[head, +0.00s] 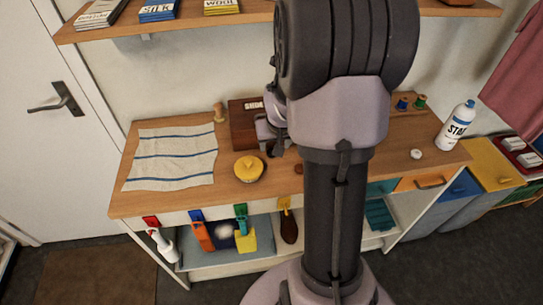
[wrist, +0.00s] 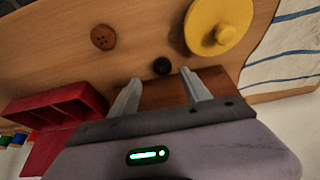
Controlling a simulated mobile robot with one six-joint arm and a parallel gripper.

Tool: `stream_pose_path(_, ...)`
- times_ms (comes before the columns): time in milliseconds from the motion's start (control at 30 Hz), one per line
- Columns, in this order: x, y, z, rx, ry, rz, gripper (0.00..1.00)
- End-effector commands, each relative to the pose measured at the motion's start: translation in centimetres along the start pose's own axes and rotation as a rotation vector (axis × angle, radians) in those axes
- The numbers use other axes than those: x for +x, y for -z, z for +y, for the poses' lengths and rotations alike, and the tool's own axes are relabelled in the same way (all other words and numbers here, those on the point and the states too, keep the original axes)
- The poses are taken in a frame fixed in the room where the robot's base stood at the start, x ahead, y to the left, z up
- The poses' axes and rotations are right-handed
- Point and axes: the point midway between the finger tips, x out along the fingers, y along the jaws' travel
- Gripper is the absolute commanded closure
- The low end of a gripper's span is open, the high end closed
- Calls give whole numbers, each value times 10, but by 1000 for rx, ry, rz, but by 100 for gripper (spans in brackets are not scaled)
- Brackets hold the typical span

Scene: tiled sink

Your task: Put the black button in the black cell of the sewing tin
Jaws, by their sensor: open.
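The black button (wrist: 162,66) lies on the wooden table, just beyond the fingertips of my gripper (wrist: 160,78) in the wrist view. My gripper is open and empty, with the button lined up roughly between its two fingers. In the head view my gripper (head: 272,138) is partly hidden by my arm, and I cannot make out the black button there. A red container with compartments (wrist: 62,106), seemingly the sewing tin, stands at the left of the wrist view. Its cell colours cannot be told, and my arm appears to hide it in the head view.
A brown button (wrist: 103,37) and a yellow round object with a knob (wrist: 216,24) lie near the black button. A dark wooden box (head: 243,125) stands close behind my gripper. A striped cloth (head: 172,155) covers the table's left; a white bottle (head: 456,126) stands right.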

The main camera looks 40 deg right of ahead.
Motion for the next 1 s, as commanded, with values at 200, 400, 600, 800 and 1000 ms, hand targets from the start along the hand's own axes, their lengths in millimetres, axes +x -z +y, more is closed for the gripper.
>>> stream_pose_path(200, 44, -6, -5, -1, 0, -2, 44)
stream_pose_path(400, 42, -5, -5, 0, 0, 0, 46)
stream_pose_path(600, 42, -5, -5, 0, 0, 0, 86)
stream_pose_path(800, 42, -5, -5, 0, 0, 0, 100)
stream_pose_path(1000, 39, -3, -5, 0, 0, 0, 100)
